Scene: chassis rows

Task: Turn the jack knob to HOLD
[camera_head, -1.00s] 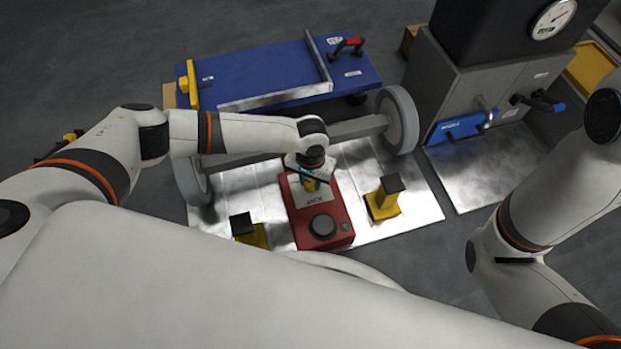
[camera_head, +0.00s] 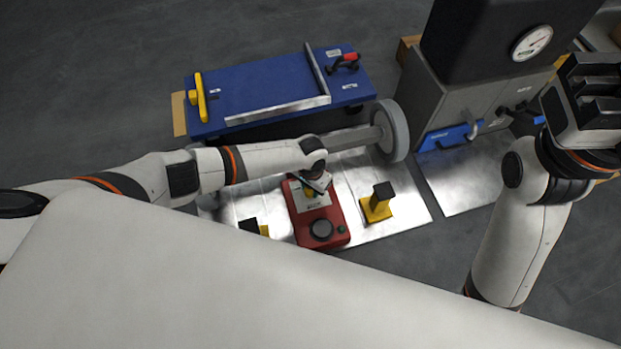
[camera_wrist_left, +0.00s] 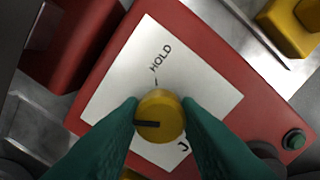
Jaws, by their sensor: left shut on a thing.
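The jack box (camera_head: 335,212) is red with a pale label plate and stands on the bright metal floor plate. In the left wrist view its yellow knob (camera_wrist_left: 168,108) sits between my green fingertips. My left gripper (camera_wrist_left: 160,114) is shut on the knob, one finger on each side. A dark pointer bar on the knob points left in that view. The HOLD mark (camera_wrist_left: 160,58) and its short tick lie above the knob, about a quarter turn from the bar. In the head view my left gripper mostly hides the knob. My right gripper (camera_head: 590,100) is raised at the right, its jaw opening unclear.
A black round button (camera_head: 321,229) and a small green button (camera_head: 341,229) are on the box. Yellow stands with black tops (camera_head: 377,203) flank it. Behind are a wheel (camera_head: 393,130) on an axle, a blue cart (camera_head: 260,88) and a grey gauge cabinet (camera_head: 470,95).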

